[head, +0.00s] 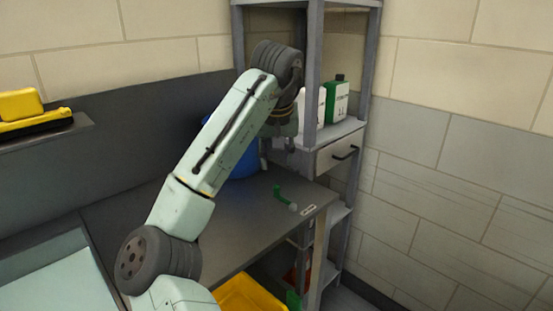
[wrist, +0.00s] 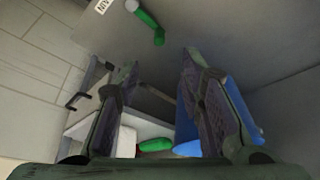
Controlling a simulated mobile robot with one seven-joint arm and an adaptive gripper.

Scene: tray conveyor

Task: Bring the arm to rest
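My arm reaches up and over the grey work table (head: 235,222) toward the shelf unit in the head view. My gripper (wrist: 158,75) is open in the wrist view, with its two dark fingers well apart and nothing between them. In the head view the gripper is mostly hidden behind the arm's end, in front of the shelf. A small green and white item (head: 285,198) lies on the table below the gripper; it also shows in the wrist view (wrist: 148,20), beyond the fingertips and apart from them.
A grey shelf unit (head: 312,60) with a drawer (head: 338,155) stands beside the table. White-and-green containers (head: 337,102) stand on it. A blue object (head: 243,165) is behind my arm. A yellow bin (head: 248,294) is below the table edge. Yellow items (head: 22,104) sit on a left ledge.

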